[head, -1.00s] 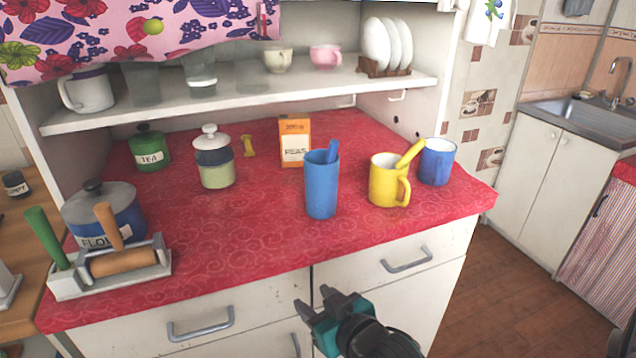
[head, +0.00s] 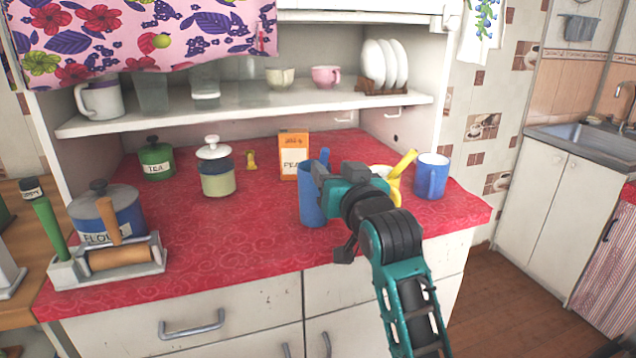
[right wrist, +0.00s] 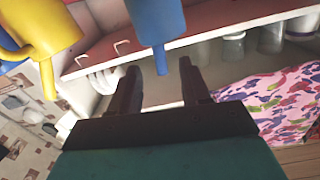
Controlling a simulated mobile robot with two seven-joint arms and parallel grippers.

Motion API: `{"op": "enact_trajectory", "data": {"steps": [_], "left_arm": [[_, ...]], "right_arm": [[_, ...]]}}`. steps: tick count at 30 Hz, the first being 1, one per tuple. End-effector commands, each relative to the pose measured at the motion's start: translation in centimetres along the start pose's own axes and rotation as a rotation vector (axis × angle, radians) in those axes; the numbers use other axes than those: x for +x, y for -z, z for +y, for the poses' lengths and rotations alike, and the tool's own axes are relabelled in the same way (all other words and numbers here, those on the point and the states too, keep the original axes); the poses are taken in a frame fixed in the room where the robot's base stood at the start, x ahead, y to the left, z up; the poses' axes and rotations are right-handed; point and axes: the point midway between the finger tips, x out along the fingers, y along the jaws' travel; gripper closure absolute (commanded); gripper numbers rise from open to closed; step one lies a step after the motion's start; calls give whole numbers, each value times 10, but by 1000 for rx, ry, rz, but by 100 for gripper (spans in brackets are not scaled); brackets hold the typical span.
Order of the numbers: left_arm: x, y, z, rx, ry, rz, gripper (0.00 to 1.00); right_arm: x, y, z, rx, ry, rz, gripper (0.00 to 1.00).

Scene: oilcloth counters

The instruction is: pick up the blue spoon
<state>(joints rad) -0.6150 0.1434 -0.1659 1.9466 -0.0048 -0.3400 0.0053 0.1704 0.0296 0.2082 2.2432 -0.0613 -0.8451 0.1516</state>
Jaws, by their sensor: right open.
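The blue spoon (head: 324,156) stands in the tall blue cup (head: 311,205), only the top of its handle showing above the rim. My right gripper (head: 322,172) is at the cup's upper right in the head view and partly covers cup and spoon. In the right wrist view the blue spoon (right wrist: 160,65) hangs from the inverted-looking blue cup (right wrist: 156,20), its handle end pointing into the gap between the open fingers (right wrist: 160,85). The fingers look clear of the spoon on both sides. The spoon's lower part is hidden in the cup. My left gripper is out of view.
A yellow mug (head: 394,190) with a yellow spoon (head: 405,162) is just right of my gripper, partly hidden. A blue mug (head: 431,176) stands beyond it. A peas box (head: 294,160) is behind the cup. The shelf (head: 250,112) overhangs the counter's back.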

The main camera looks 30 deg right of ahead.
Motion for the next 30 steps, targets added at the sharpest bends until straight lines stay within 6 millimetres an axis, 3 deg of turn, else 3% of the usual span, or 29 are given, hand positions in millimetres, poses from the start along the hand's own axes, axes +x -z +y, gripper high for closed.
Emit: {"op": "enact_trajectory", "data": {"steps": [5, 15, 24, 30], "left_arm": [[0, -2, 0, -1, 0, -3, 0], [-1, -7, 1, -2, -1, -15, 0], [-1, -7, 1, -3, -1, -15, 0], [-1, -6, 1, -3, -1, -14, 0]], "right_arm": [[12, 0, 0, 0, 0, 0, 53], [53, -3, 0, 0, 1, -1, 53], [56, -3, 0, 0, 1, 0, 53], [56, -3, 0, 0, 1, -1, 72]]}}
